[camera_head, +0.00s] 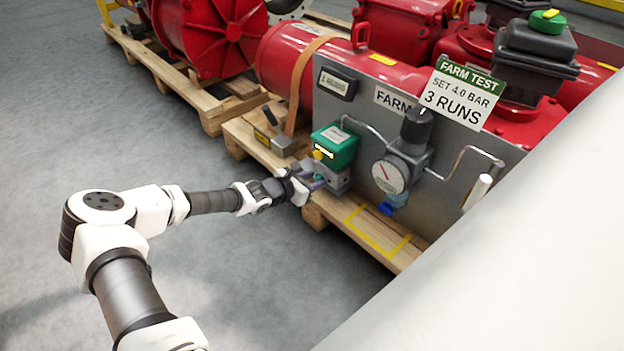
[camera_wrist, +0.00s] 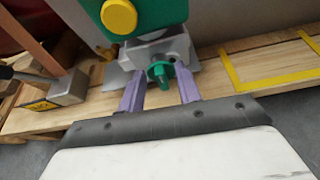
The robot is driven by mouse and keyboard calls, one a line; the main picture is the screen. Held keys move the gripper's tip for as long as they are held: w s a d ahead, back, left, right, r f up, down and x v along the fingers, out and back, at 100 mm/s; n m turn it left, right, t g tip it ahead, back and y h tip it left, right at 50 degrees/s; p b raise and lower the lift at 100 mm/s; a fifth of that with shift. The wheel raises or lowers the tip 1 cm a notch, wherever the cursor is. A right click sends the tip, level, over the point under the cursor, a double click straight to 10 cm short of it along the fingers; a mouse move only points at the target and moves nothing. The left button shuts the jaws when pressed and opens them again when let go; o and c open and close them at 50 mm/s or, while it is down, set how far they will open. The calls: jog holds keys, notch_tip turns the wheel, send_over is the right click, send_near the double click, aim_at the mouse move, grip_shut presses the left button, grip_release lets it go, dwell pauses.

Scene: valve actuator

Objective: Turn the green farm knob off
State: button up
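The green knob (camera_wrist: 161,74) sits low on the front of a grey valve block (camera_wrist: 158,47), below a green housing (camera_wrist: 150,14) with a yellow round button (camera_wrist: 119,16). In the head view the green housing (camera_head: 335,146) is on the grey panel, and my gripper (camera_head: 314,182) is at its lower front, largely covering the knob. In the wrist view my gripper (camera_wrist: 160,80) has its two purple fingers apart, one on each side of the knob. Gaps show between the knob and both fingers. Whether the fingertips overlap the knob in depth is hard to tell.
A pressure gauge (camera_head: 390,174) with a regulator and blue fitting stands right of the housing. A small grey box (camera_head: 276,143) with a lever is at the left. A wooden pallet (camera_head: 335,207) with yellow tape lies below. The floor in front is clear.

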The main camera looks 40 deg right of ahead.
jog(key=shift+c, duration=0.4)
grip_shut()
